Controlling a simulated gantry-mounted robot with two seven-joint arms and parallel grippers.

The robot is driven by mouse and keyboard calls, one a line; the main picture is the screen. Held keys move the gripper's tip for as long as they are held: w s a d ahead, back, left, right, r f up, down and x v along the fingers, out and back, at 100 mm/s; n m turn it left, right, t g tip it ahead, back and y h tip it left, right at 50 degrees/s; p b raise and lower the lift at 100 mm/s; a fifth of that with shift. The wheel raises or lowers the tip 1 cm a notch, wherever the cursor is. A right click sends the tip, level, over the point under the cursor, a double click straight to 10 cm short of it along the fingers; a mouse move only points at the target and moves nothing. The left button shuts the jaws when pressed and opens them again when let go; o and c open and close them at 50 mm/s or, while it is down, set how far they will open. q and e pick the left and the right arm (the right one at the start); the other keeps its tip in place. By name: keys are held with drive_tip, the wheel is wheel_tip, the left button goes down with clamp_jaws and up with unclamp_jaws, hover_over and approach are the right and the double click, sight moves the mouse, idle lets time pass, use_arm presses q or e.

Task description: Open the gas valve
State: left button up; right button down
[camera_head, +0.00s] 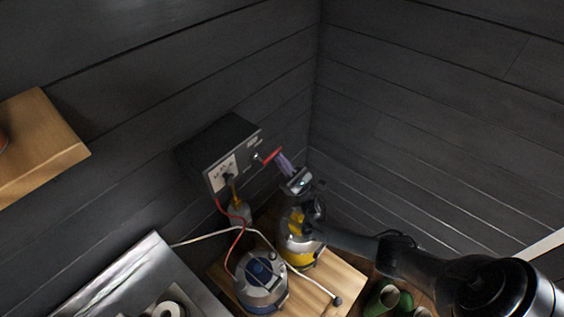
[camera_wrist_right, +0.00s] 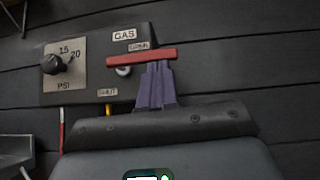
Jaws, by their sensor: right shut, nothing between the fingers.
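The gas valve's red handle (camera_head: 272,156) sticks out from the dark box (camera_head: 224,142) on the wall. In the right wrist view the red handle (camera_wrist_right: 128,58) lies about level, pointing right from its pivot, below the GAS label (camera_wrist_right: 124,35). A SHUT label (camera_wrist_right: 107,93) is lower on the box. My right gripper (camera_head: 285,157) has its purple fingers shut with nothing between them. In the right wrist view the fingertips (camera_wrist_right: 158,64) are right at the handle's right part, at its lower edge; I cannot tell whether they touch. My left gripper is not in view.
A PSI knob (camera_wrist_right: 63,64) is on the box's left. Below stand a blue-topped metal vessel (camera_head: 260,282) and a yellow-banded cylinder (camera_head: 299,250) on a wooden top (camera_head: 343,280), with red and white hoses around. A wooden shelf (camera_head: 40,145) juts out at left.

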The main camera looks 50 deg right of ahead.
use_arm(q)
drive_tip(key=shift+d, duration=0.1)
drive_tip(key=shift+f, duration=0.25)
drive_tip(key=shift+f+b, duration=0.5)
drive_tip(key=shift+b, duration=0.25)
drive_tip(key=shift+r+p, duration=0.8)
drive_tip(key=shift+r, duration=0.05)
use_arm(e)
drive_tip(key=s+d+f, duration=0.1)
drive_tip(key=s+f, duration=0.1)
drive_tip(key=s, duration=1.2)
drive_tip(key=shift+d, duration=0.1)
